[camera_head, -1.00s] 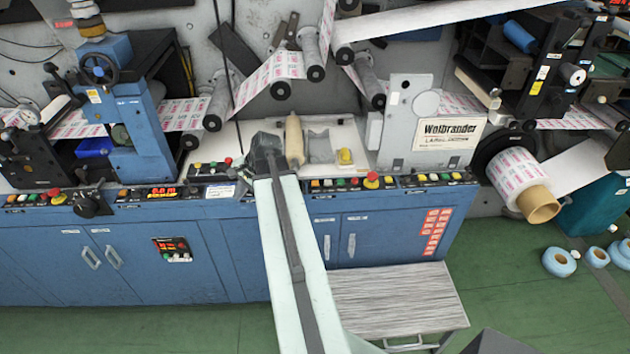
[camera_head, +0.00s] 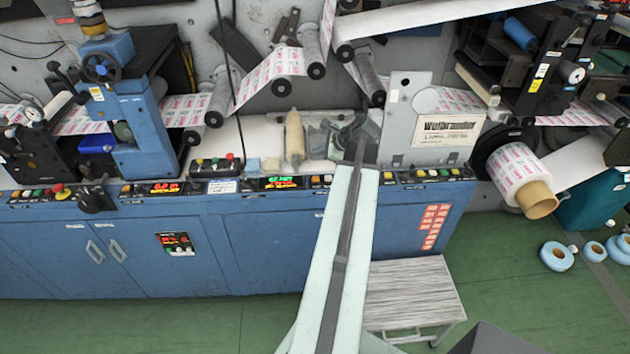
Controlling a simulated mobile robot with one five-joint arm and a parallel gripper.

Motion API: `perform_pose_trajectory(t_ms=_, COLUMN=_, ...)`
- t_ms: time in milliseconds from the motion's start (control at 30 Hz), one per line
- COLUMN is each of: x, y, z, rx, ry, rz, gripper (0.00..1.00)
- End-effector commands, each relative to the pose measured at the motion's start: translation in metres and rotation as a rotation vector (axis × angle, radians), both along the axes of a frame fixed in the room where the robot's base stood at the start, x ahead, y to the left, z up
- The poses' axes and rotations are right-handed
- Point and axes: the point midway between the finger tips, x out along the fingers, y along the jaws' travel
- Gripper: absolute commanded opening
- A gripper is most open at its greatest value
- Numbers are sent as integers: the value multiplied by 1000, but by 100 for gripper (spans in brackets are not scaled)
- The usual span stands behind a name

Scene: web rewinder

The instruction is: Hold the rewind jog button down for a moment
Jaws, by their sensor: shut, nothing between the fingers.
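The console's front ledge carries rows of small coloured buttons. One button row (camera_head: 430,175) shows right of my arm, and a short part of another row (camera_head: 320,181) shows just left of it. The labels are too small to read, so I cannot tell which is the rewind jog button. My arm hides the ledge between these rows. My gripper (camera_head: 350,128) is shut and empty, over the right part of the white worktop near the grey labelled panel (camera_head: 440,132). Its fingertips are dark and hard to make out. I cannot tell whether it touches anything.
A tan roller-like piece (camera_head: 294,138) lies on the worktop left of my gripper. A small control box (camera_head: 215,166) and a lit display (camera_head: 280,183) are farther left. A large printed roll (camera_head: 520,175) juts out at the right. A grey stool (camera_head: 412,295) stands below the console.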

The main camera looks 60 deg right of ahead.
Motion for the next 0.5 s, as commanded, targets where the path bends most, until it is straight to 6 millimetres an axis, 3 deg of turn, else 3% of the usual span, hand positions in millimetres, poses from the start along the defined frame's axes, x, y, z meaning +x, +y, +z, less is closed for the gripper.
perform_pose_trajectory(t_ms=500, x=0, y=0, z=-67, rx=-1, ry=1, rz=0, gripper=0)
